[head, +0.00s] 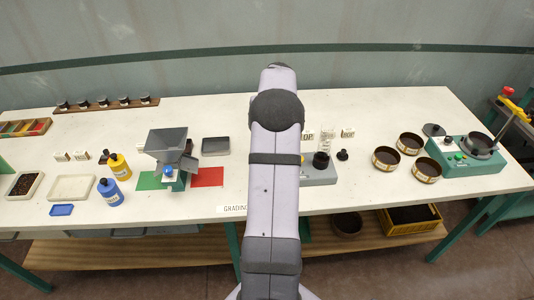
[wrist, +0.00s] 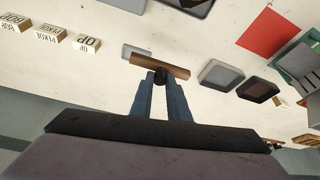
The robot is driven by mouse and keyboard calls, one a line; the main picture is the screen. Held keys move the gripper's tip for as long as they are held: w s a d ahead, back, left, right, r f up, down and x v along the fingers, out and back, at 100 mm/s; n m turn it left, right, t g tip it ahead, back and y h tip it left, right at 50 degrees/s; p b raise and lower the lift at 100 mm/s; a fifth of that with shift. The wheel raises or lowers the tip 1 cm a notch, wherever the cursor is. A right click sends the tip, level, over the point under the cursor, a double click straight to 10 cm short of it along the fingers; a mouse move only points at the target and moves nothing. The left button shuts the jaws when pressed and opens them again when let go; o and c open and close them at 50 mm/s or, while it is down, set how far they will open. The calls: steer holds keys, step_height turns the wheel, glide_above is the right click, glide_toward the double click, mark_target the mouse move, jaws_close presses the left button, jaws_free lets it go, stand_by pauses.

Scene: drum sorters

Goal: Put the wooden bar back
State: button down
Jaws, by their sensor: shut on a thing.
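The wooden bar (wrist: 162,66) is a short brown stick in the wrist view, lying crosswise at the fingertips. My gripper (wrist: 160,78) is shut on the bar near its middle, and both ends stick out past the fingers. A pale grey flat piece (wrist: 135,52) shows partly behind the bar's left end. I cannot tell how high the bar is above the white table. In the head view my arm hides the gripper and the bar.
Labelled blocks (wrist: 88,44) stand to the left in the wrist view. Dark trays (wrist: 220,76) and a red mat (wrist: 268,33) lie to the right. In the head view, a hopper machine (head: 167,145) stands left of my arm, and round sieves (head: 386,158) and a green machine (head: 465,157) stand right.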

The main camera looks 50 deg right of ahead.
steer(key=shift+a+f+p, duration=0.1)
steer(key=shift+f+p, duration=1.35)
steer(key=shift+f, duration=2.25)
steer(key=shift+f+p, duration=0.4)
steer(key=shift+f, duration=0.85)
steer(key=shift+f, duration=0.1)
steer(key=shift+f, duration=0.15)
steer(key=c, duration=1.7)
jaws_free()
steer(key=shift+s+r, duration=0.15)
steer(key=shift+r, duration=0.5)
steer(key=b+v, duration=0.3)
steer(key=v, duration=0.8)
steer(key=shift+r+b, duration=0.1)
steer(key=shift+b, duration=0.25)
